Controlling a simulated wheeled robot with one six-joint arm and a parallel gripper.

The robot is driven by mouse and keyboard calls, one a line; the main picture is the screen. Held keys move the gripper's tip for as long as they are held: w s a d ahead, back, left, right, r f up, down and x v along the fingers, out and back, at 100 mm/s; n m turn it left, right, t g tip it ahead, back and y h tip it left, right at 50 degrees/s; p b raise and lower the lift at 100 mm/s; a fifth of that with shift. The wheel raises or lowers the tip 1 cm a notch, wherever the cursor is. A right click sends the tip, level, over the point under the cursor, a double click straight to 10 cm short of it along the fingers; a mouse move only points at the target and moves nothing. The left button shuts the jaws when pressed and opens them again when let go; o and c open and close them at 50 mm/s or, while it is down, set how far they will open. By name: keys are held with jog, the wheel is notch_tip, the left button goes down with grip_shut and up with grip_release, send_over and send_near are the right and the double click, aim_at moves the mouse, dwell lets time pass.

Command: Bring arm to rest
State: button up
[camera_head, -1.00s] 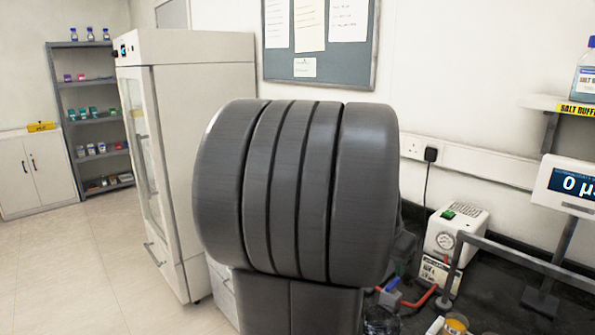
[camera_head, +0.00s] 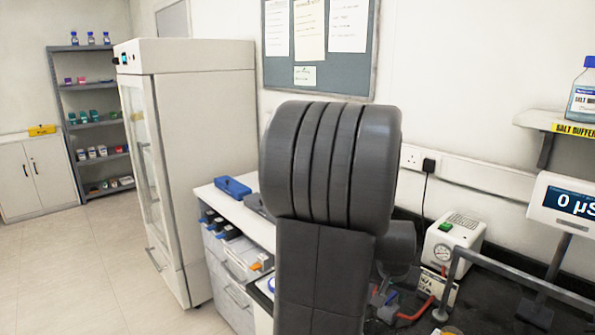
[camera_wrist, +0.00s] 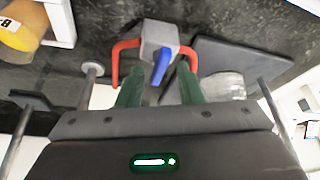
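My gripper (camera_wrist: 158,82) shows in the wrist view with its two green fingers apart and nothing held between them. Beyond the fingertips is a grey valve block (camera_wrist: 158,36) with a blue handle (camera_wrist: 162,66) and red tubing (camera_wrist: 122,50) on both sides. The fingers overlap the valve area in the picture; I cannot tell the exact distance. In the head view my dark arm fills the middle, and the gripper is hidden. Part of the red tubing (camera_head: 418,312) shows low at the right of my arm.
A white bench with drawers (camera_head: 232,268) and a blue box (camera_head: 233,187) stand left of my arm. A white pump unit (camera_head: 455,240), a grey rail (camera_head: 520,275) and a display (camera_head: 565,203) are at the right. A tall cabinet (camera_head: 200,160) stands behind. The floor (camera_head: 110,270) at left is clear.

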jog(key=shift+d+n+t+y+p, duration=0.2)
jog(key=shift+n+y, duration=0.25)
jog(key=shift+n, duration=0.8)
jog(key=shift+d+n+t+y+p, duration=0.1)
jog(key=shift+n+y+p, duration=0.3)
jog(key=shift+n, duration=0.85)
jog(key=shift+a+n+y, duration=0.1)
jog(key=shift+n+y, duration=0.15)
jog(key=shift+n, duration=0.05)
